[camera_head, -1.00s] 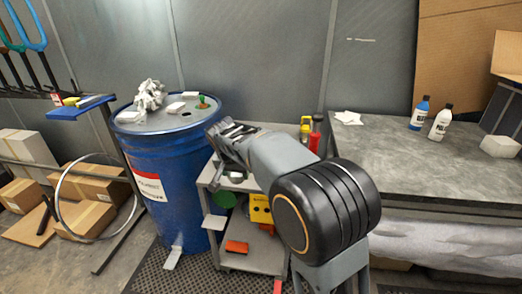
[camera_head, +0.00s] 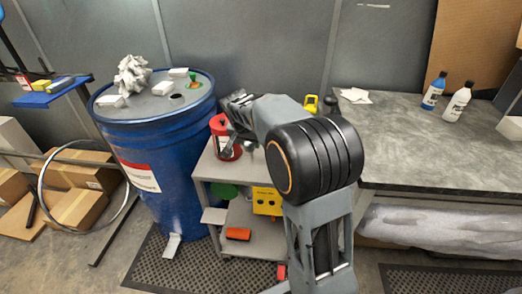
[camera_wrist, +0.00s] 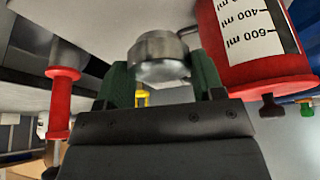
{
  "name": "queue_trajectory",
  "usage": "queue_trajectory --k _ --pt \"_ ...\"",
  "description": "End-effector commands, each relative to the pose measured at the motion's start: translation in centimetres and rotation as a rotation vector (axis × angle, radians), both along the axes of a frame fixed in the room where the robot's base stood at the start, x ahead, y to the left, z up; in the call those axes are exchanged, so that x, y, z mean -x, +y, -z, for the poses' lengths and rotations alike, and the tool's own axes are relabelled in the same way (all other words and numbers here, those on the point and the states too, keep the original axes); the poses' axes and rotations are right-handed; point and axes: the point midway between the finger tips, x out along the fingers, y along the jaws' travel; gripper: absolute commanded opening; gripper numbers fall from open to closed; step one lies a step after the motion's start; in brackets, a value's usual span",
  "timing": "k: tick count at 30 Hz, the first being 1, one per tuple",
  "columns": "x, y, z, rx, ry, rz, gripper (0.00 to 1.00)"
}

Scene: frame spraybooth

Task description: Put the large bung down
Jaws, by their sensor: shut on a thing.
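The large bung (camera_wrist: 158,55) is a short silver metal cylinder in the wrist view. It sits between the two green fingers of my gripper (camera_wrist: 160,82), which is shut on it. In the head view my gripper (camera_head: 231,135) is low over the top shelf of the grey cart (camera_head: 208,168), right of the blue drum. The pale cart top shows close by the bung in the wrist view; I cannot tell whether they touch. The blue drum (camera_head: 160,140) has a dark open hole (camera_head: 177,97) in its lid.
A red measuring container (camera_wrist: 255,50) stands very close beside my gripper; it also shows in the head view (camera_head: 220,125). A red-handled item (camera_wrist: 63,100) is on the other side. The workbench (camera_head: 420,130) at right holds two bottles and has clear room.

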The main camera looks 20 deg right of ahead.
Motion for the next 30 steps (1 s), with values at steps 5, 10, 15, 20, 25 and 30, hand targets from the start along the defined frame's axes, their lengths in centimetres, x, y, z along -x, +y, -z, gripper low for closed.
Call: queue_trajectory --k 5,10,15,20,25,30 --pt "-1.0 -3.1 2.9 -0.001 0.003 0.004 0.43" --pt "-1.6 -4.5 4.8 0.0 0.0 0.0 0.43" --pt "-1.8 -5.0 5.5 0.0 -0.001 -0.003 0.43" --pt "-2.0 -5.4 6.1 -0.001 0.0 -0.004 0.43" --pt "-2.1 -5.7 8.2 0.0 0.001 -0.003 0.43" --pt "-2.1 -5.7 9.6 0.0 -0.001 -0.004 0.43"
